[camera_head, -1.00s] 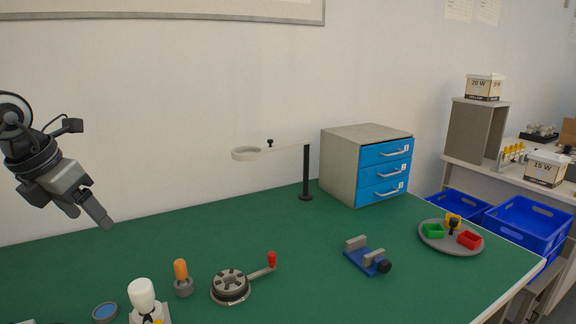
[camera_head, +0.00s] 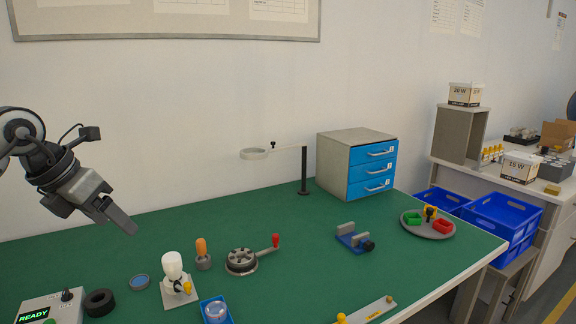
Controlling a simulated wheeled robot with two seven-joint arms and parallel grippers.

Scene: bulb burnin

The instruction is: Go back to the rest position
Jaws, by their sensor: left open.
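My left gripper (camera_head: 116,217) hangs in the air at the left, above the green table (camera_head: 300,270). Its jaws are open and nothing shows between them; it touches nothing on the table. My right gripper is not in view. Below and to the right of the left gripper, a white bulb (camera_head: 172,266) stands upright on a small plate with a yellow part. A round device with a red-handled lever (camera_head: 242,261) and an orange-topped peg (camera_head: 202,252) stand beside it.
A control box reading READY (camera_head: 36,312) is at the front left, with a black ring (camera_head: 99,302) beside it. A magnifier stand (camera_head: 304,170), blue drawer cabinet (camera_head: 357,164), blue vise (camera_head: 354,237) and round tray (camera_head: 427,231) stand further right. The table's middle is clear.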

